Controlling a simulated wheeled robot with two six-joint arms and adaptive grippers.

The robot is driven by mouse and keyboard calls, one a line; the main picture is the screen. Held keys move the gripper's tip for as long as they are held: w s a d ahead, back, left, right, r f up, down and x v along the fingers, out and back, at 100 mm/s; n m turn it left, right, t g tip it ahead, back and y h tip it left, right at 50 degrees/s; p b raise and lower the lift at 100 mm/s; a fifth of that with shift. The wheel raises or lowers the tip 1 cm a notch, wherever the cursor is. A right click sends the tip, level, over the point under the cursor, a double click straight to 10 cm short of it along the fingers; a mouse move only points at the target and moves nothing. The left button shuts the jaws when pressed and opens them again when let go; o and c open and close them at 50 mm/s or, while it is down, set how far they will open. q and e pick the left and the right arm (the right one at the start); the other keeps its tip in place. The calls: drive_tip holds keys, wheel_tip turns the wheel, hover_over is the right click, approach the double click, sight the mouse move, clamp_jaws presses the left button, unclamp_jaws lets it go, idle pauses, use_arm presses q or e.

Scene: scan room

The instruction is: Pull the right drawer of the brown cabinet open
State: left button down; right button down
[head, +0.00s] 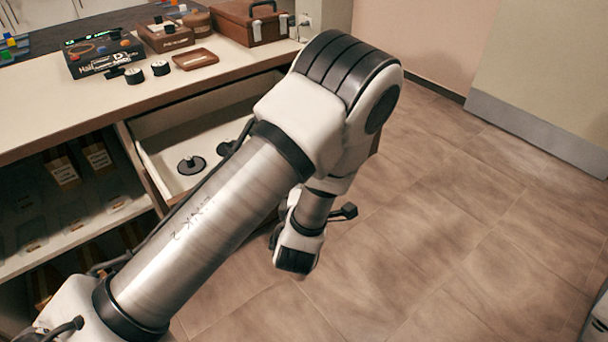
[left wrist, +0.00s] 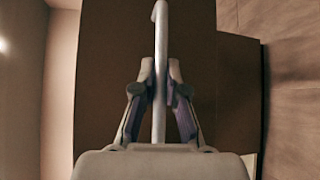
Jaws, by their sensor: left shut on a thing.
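The cabinet (head: 60,128) has a pale top and brown panels. In the head view, its right drawer (head: 212,124) stands open, with a light interior holding dark round pieces (head: 191,165); my left arm hides much of it. In the left wrist view, the brown drawer front (left wrist: 112,60) shows with a pale bar handle (left wrist: 160,35). My left gripper (left wrist: 160,75) is shut on this handle, one finger on each side. In the head view, its fingers are hidden behind my arm and wrist. My right gripper is not in view.
On the cabinet top are a dark game box (head: 103,53), a small brown tray (head: 194,59), a brown case (head: 252,22) and round dark pieces (head: 160,68). Open shelves (head: 75,240) lie left of the drawer.

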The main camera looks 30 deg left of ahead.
use_arm(q)
drive_tip(key=c, duration=1.2)
unclamp_jaws()
